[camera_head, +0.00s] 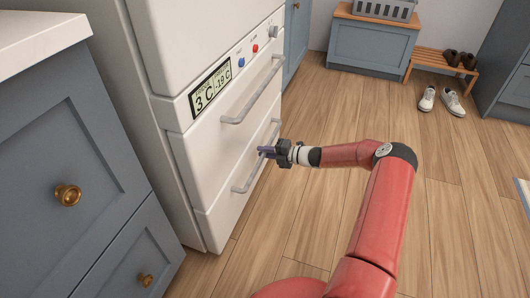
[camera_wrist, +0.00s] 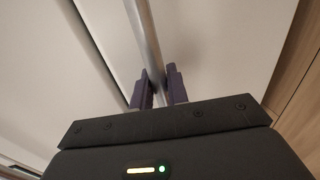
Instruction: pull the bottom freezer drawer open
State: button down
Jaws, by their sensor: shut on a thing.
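The white fridge-freezer stands at the left of the head view. Its bottom freezer drawer (camera_head: 223,208) looks flush with the drawer above it (camera_head: 210,138). The bottom drawer has a long grey bar handle (camera_head: 245,182), which runs between my fingers in the wrist view (camera_wrist: 145,40). My gripper (camera_head: 264,152) is at the middle of this handle, and in the wrist view its two purple fingers (camera_wrist: 159,88) are shut on the bar, one on each side. The fingers hide a short part of the handle in the head view.
The upper drawer's bar handle (camera_head: 252,90) is just above my gripper. Blue cabinets with brass knobs (camera_head: 67,195) stand at the near left. A bench (camera_head: 440,66) and white shoes (camera_head: 440,101) are at the back right. The wooden floor before the freezer is clear.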

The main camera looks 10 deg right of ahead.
jog(key=f+v, duration=0.3)
jog(key=v, duration=1.2)
jog(key=d+f+p+v, duration=0.1)
jog(key=f+v, duration=0.2)
jog(key=v, duration=1.3)
jog(key=shift+s, duration=0.45)
jog(key=shift+f, duration=0.15)
jog(key=c, duration=1.4)
grip_release()
jog(key=shift+d, duration=0.15)
jog(key=v, duration=0.7)
jog(key=shift+s+d, duration=0.15)
jog(key=shift+d, duration=0.1)
